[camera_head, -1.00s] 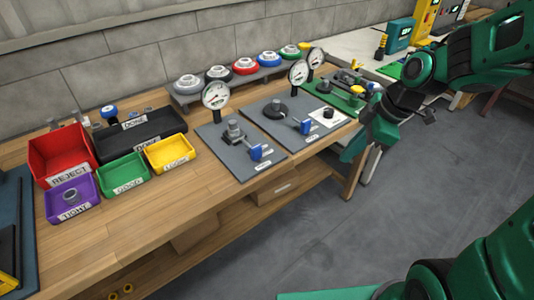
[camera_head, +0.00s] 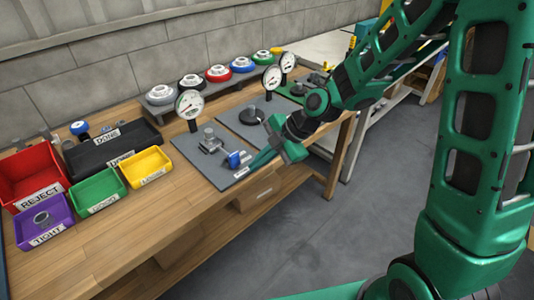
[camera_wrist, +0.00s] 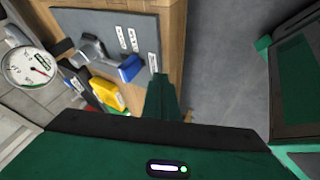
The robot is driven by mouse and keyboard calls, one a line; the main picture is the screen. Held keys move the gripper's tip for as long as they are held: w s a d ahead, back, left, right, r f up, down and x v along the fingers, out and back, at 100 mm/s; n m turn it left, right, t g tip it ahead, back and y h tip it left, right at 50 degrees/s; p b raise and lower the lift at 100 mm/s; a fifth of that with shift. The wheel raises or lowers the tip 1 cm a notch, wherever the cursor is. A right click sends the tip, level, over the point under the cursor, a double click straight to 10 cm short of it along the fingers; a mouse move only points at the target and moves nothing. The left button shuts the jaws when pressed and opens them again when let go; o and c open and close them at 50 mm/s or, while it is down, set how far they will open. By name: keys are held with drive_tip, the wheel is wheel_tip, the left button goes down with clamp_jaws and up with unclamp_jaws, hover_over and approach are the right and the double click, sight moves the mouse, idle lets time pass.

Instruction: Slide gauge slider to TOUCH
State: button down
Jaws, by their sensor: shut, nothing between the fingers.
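The nearest gauge station is a grey plate (camera_head: 187,151) with a round white dial (camera_head: 189,104) on a post, a grey metal block (camera_head: 210,140) and a blue slider handle (camera_head: 234,160). In the wrist view the blue handle (camera_wrist: 130,68) sits on the plate beside small white labels, too small to read; the dial (camera_wrist: 28,67) is at the left. My gripper (camera_head: 262,159) is shut and empty, just right of the blue handle near the plate's front edge. Its green finger (camera_wrist: 165,103) points toward the plate, seemingly apart from the handle.
A second gauge plate (camera_head: 238,114) lies behind, partly hidden by my arm. Red (camera_head: 30,178), purple (camera_head: 42,221), green (camera_head: 98,192) and yellow (camera_head: 149,167) bins and a black tray (camera_head: 110,147) stand left. Colored-ring parts line a rack (camera_head: 160,110). Bare wood lies in front.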

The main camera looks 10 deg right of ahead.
sight(235, 169)
drive_tip(key=w+a+f, duration=0.1)
drive_tip(key=w+a, duration=0.2)
drive_tip(key=shift+f, duration=0.35)
drive_tip(key=shift+w+a, duration=0.25)
drive_tip(key=shift+w, duration=0.1)
